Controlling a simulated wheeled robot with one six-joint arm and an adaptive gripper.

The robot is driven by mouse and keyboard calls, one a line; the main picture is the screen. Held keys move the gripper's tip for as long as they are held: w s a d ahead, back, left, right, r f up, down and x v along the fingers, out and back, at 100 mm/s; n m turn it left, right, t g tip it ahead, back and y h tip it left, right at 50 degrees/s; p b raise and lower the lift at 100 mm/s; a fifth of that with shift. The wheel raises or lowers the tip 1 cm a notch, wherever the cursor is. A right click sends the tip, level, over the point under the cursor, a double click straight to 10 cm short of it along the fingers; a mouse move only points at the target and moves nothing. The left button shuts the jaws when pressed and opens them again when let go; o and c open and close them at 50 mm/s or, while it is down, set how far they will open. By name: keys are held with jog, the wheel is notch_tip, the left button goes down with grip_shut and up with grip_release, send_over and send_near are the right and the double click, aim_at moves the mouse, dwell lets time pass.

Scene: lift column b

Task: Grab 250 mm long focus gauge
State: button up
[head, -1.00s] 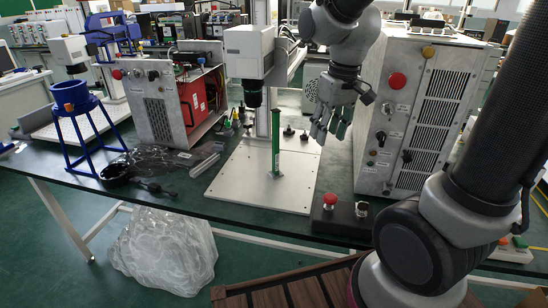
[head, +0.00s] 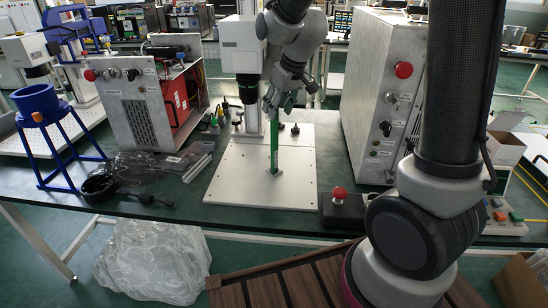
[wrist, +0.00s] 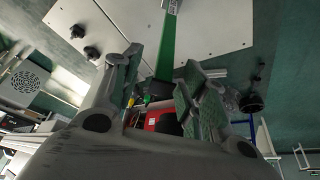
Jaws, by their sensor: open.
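The focus gauge is a slim green upright bar (head: 274,146) standing on the white metal plate (head: 240,172) below the grey laser head (head: 240,45). Its foot rests on the plate. My gripper (head: 278,105) is at the upper end of the gauge in the head view and covers its top. In the wrist view, the green gauge (wrist: 166,50) runs between my two spread fingers, and my gripper (wrist: 150,75) is open around or just beside it. I cannot tell whether a finger touches it.
A red emergency button box (head: 340,205) stands at the front right of the plate. A metal control cabinet (head: 380,90) is to the right and an open-sided one (head: 135,105) to the left.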

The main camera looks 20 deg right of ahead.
send_over(274, 142)
jog(key=w, duration=0.3)
notch_tip(274, 142, down, 6)
jog(key=shift+s, duration=0.2)
grip_shut()
